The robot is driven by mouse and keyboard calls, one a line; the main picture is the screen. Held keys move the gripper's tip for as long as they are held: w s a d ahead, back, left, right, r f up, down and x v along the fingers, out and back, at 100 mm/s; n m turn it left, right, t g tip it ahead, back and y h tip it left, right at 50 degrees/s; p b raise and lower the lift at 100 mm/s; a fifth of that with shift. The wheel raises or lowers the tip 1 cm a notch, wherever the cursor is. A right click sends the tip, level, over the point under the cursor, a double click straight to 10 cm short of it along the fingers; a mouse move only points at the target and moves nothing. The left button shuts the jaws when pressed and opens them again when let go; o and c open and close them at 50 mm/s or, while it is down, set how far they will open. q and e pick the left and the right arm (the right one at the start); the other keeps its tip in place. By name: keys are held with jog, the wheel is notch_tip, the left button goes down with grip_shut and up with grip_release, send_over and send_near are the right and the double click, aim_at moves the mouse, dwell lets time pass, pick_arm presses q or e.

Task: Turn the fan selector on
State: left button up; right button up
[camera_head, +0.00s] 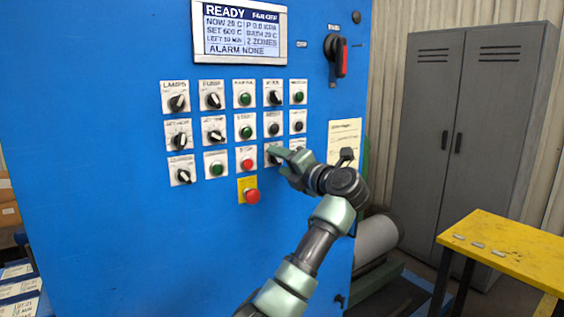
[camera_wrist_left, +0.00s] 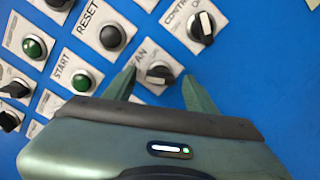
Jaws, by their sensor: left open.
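The fan selector (camera_wrist_left: 158,75) is a black knob with a light pointer on a white plate. In the left wrist view it sits between the two fingers of my left gripper (camera_wrist_left: 159,82), its label partly covered and reading "AN". My left gripper is open, with one finger on each side of the knob; I cannot tell whether they touch it. In the head view my left gripper (camera_head: 280,154) is at the bottom row of controls and hides most of the selector. The display (camera_head: 239,32) reads "READY", with small "FAN OFF" text at its upper right.
A red stop button (camera_head: 247,164) is just left of my gripper, above a red mushroom button (camera_head: 252,196) on yellow. Other knobs and buttons crowd the blue panel (camera_head: 100,230). A grey locker (camera_head: 470,130) and yellow table (camera_head: 510,246) stand to the right.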

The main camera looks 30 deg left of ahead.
pick_arm(q)
grip_shut()
jog(key=shift+m+p, duration=0.6)
jog(key=shift+p, duration=0.3)
jog(key=m+p, duration=0.9)
jog(key=p, duration=0.5)
jog(key=shift+d+r+m+p, duration=0.1)
jog(key=shift+r+m+p, duration=0.05)
jog(key=shift+m+p, duration=0.2)
jog(key=shift+f+m+p, duration=0.2)
jog(key=shift+m+p, duration=0.45)
jog(key=shift+p, duration=0.4)
pick_arm(e)
notch_tip(320, 180, up, 18)
jog(key=shift+s+d+r, duration=0.25)
pick_arm(q)
grip_release()
pick_arm(e)
jog(key=shift+d, duration=0.1)
jog(key=shift+r, duration=0.1)
